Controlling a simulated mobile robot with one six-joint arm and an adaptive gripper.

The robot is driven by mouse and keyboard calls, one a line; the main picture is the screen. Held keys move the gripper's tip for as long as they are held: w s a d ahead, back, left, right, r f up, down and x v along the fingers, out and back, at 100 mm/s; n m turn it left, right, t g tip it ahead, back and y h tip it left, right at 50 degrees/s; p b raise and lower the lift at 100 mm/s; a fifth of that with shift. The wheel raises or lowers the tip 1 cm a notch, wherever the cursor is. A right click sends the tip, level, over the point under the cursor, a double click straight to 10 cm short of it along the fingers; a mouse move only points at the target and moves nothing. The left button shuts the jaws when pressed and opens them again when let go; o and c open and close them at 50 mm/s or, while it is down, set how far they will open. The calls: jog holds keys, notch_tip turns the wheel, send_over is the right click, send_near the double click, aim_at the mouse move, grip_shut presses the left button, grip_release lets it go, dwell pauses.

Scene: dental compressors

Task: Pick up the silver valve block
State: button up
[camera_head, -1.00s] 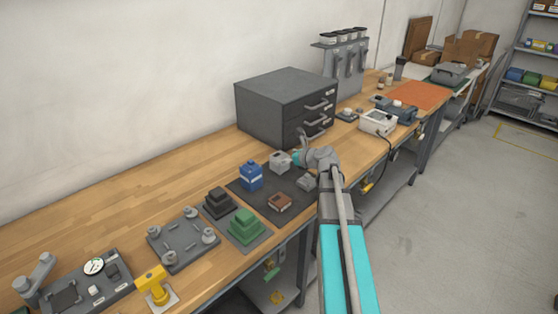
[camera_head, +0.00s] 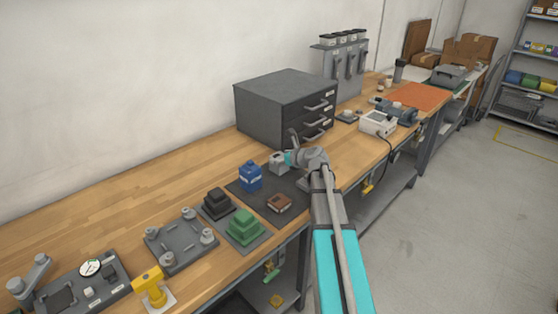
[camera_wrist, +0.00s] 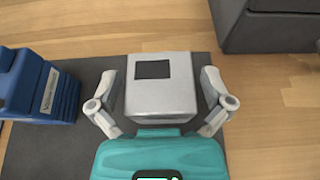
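The silver valve block (camera_head: 277,163) stands on the dark mat (camera_head: 245,192) on the wooden bench, in front of the grey drawer cabinet. In the wrist view the block (camera_wrist: 161,92) is a pale grey box with a dark square on top. My gripper (camera_wrist: 159,76) is open, with one finger on each side of the block and a visible gap on both sides. In the head view my gripper (camera_head: 285,156) is beside the block, at its right, with one finger sticking up. The other finger is hard to make out there.
A blue block (camera_head: 250,177) stands close left of the silver block, near my left finger in the wrist view. A brown block (camera_head: 279,203) lies nearer the front edge. The drawer cabinet (camera_head: 270,108) stands behind.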

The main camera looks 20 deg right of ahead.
jog(key=c, duration=1)
jog(key=shift+r, duration=0.2)
notch_tip(320, 180, up, 2)
jog(key=shift+r+p, duration=0.1)
jog(key=shift+p, duration=1.15)
jog(key=s+d+r+p, duration=0.1)
jog(key=s+r+p, duration=0.9)
jog(key=s, duration=0.4)
jog(key=shift+r, duration=0.2)
